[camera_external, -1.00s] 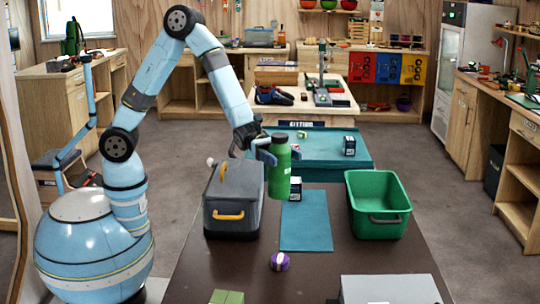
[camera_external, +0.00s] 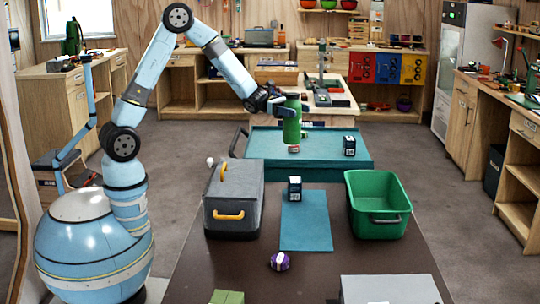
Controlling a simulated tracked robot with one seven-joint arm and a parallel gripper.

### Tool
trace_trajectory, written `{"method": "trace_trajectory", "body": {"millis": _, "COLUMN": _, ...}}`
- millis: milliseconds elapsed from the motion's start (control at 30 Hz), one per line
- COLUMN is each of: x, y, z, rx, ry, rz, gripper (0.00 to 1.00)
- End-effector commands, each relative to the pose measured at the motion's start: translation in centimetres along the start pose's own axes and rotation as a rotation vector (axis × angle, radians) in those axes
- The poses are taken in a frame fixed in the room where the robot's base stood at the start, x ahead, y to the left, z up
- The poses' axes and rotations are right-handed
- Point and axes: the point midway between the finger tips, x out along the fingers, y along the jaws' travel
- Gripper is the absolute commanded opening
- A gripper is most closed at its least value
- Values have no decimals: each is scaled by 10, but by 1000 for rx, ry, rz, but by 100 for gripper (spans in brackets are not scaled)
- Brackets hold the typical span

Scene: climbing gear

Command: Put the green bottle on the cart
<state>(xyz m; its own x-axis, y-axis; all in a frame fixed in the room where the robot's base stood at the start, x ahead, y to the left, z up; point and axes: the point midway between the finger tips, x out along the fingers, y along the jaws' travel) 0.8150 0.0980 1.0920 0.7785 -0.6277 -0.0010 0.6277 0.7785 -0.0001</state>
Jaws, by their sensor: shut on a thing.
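The green bottle (camera_external: 292,122) is upright in my gripper (camera_external: 290,108), which is shut on it. The cart (camera_external: 262,168) is the low teal-topped one with a dark handle at its left, beyond the brown table. The bottle appears above the cart's top, towards its back edge; its exact height over the surface is hard to tell. My gripper reaches in from the left and partly covers the bottle's upper part.
On the cart, a small dark box (camera_external: 349,146) stands at the right and a small pale-and-red item (camera_external: 294,149) lies below the bottle. The brown table holds a grey toolbox (camera_external: 233,205), a green bin (camera_external: 378,205) and another small box (camera_external: 295,188) on a teal mat.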

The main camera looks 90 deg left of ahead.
Motion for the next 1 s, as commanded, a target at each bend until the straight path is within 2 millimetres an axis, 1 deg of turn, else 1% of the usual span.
{"method": "trace_trajectory", "body": {"millis": 33, "x": -19, "y": 16, "z": 2, "rx": 3, "ry": -1, "rz": 21, "gripper": 34}}
{"method": "trace_trajectory", "body": {"millis": 167, "x": -67, "y": 47, "z": 4, "rx": 2, "ry": -1, "rz": 62, "gripper": 34}}
{"method": "trace_trajectory", "body": {"millis": 200, "x": -82, "y": 56, "z": 4, "rx": 3, "ry": 0, "rz": 74, "gripper": 34}}
{"method": "trace_trajectory", "body": {"millis": 367, "x": -146, "y": 87, "z": 6, "rx": 4, "ry": 0, "rz": 124, "gripper": 34}}
{"method": "trace_trajectory", "body": {"millis": 500, "x": -204, "y": 107, "z": 8, "rx": 3, "ry": -1, "rz": 168, "gripper": 34}}
{"method": "trace_trajectory", "body": {"millis": 567, "x": -229, "y": 114, "z": 8, "rx": 3, "ry": 0, "rz": 186, "gripper": 34}}
{"method": "trace_trajectory", "body": {"millis": 600, "x": -246, "y": 118, "z": 9, "rx": 3, "ry": -1, "rz": 198, "gripper": 34}}
{"method": "trace_trajectory", "body": {"millis": 667, "x": -271, "y": 123, "z": 9, "rx": 3, "ry": 0, "rz": 216, "gripper": 34}}
{"method": "trace_trajectory", "body": {"millis": 700, "x": -287, "y": 126, "z": 10, "rx": 3, "ry": -1, "rz": 227, "gripper": 34}}
{"method": "trace_trajectory", "body": {"millis": 800, "x": -322, "y": 129, "z": 10, "rx": 4, "ry": -1, "rz": 251, "gripper": 34}}
{"method": "trace_trajectory", "body": {"millis": 900, "x": -349, "y": 131, "z": 10, "rx": 4, "ry": 0, "rz": 268, "gripper": 34}}
{"method": "trace_trajectory", "body": {"millis": 1000, "x": -366, "y": 131, "z": 10, "rx": 4, "ry": -1, "rz": 280, "gripper": 34}}
